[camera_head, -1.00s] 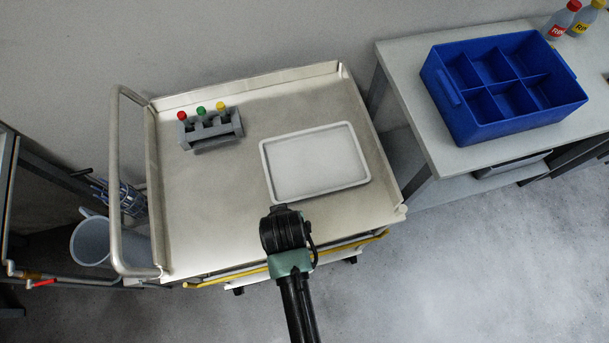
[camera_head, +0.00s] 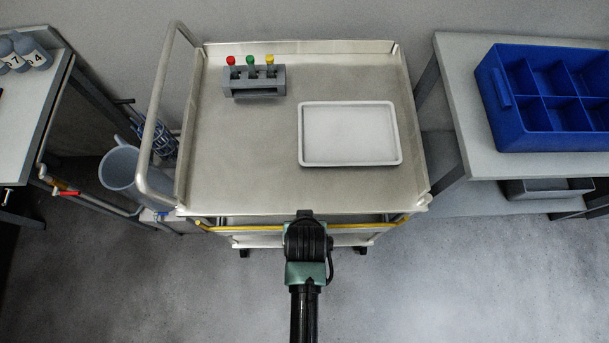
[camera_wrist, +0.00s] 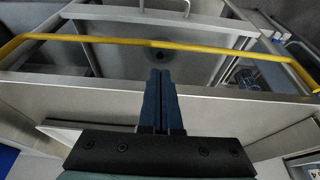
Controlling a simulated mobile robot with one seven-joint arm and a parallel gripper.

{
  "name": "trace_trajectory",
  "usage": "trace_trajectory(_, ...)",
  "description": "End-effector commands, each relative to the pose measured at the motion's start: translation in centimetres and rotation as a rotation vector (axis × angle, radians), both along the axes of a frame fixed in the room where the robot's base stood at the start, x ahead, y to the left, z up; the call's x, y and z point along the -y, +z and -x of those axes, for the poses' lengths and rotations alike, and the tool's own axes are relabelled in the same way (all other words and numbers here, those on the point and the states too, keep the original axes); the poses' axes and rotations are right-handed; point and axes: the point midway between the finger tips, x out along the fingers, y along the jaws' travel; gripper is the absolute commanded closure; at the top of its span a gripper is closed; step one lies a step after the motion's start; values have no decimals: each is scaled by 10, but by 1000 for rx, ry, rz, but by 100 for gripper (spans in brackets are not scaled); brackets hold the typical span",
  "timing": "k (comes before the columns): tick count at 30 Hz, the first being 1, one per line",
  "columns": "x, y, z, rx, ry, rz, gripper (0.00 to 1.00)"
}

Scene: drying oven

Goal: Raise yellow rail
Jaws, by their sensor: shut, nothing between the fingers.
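The yellow rail (camera_head: 260,227) runs along the front side of the metal cart, just below its top deck. In the wrist view the yellow rail (camera_wrist: 150,42) crosses the upper part of the picture, with bent ends on both sides. My gripper (camera_wrist: 162,74) is shut and empty, its dark blue fingers together and pointing toward the rail. The fingertips appear just short of the rail's middle in that picture; the exact gap cannot be told. In the head view my arm's dark end is at the cart's front edge and covers the middle of the rail; the fingers are hidden there.
A cart handle (camera_head: 153,130) rises at left. A blue divided crate (camera_head: 530,142) stands on the right table. Open floor lies in front.

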Motion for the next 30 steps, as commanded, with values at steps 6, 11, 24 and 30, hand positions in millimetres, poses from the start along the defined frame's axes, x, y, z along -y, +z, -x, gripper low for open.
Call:
trace_trajectory(6,0,-36,-12,-2,0,0,100)
trace_trajectory(11,0,-58,-20,-1,-1,0,100)
trace_trajectory(24,0,-78,-27,0,-1,0,100)
trace_trajectory(30,0,-77,-27,0,0,0,100)
